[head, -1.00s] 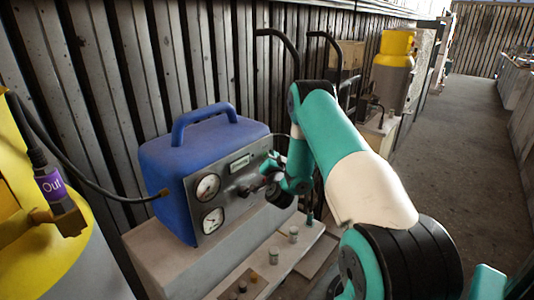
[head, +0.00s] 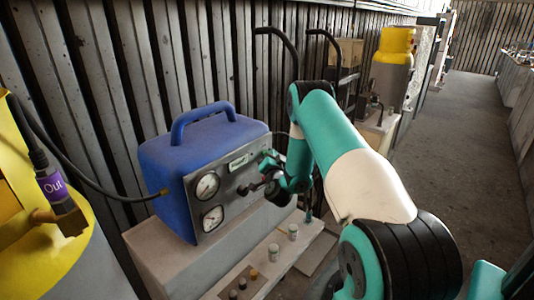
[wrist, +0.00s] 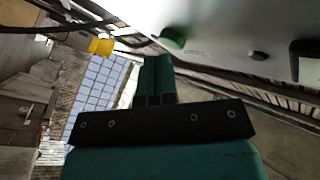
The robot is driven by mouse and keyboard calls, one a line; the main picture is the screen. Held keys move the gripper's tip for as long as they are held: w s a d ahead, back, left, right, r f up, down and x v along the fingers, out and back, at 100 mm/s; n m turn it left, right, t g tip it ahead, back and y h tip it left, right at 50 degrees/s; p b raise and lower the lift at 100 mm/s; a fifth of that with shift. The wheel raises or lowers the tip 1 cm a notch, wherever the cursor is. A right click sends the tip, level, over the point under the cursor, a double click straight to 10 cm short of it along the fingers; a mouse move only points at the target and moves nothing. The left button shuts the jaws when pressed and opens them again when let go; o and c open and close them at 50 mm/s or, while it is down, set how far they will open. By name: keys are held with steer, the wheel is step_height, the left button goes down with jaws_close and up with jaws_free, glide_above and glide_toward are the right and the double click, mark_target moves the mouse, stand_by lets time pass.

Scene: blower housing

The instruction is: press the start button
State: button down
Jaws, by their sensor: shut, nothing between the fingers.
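The blue machine (head: 170,165) with a carrying handle has a grey front panel (head: 228,192) with two round gauges. My gripper (head: 267,160) is at the right part of this panel, with its fingers shut and empty. In the wrist view, the shut teal fingers (wrist: 156,68) point toward a green round button (wrist: 172,38) that sticks out of the pale panel. The fingertips appear close to the button and a little below it in the picture. I cannot tell whether they touch it. In the head view, I cannot make out the button beside my gripper.
Several small knobs sit on the bench (head: 290,258) below the machine. A yellow tank (head: 50,262) with a hose stands at the left. A hand truck (head: 330,55) and a yellow-topped cylinder (head: 392,68) stand behind my arm. The floor at the right is clear.

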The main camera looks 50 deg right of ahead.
steer(key=shift+w+a+r+p, duration=0.1)
steer(key=shift+w+r+p, duration=0.45)
steer(key=shift+w+p, duration=0.05)
stand_by(0.6)
steer(key=shift+s+f+b, duration=0.15)
steer(key=shift+b, duration=0.45)
steer(key=shift+s+f+b, duration=0.3)
steer(key=shift+b, duration=0.7)
steer(key=s+b, duration=0.1)
steer(key=b, duration=0.1)
steer(key=s+b, duration=0.4)
steer(key=shift+s+d, duration=0.2)
steer(key=shift+d, duration=0.05)
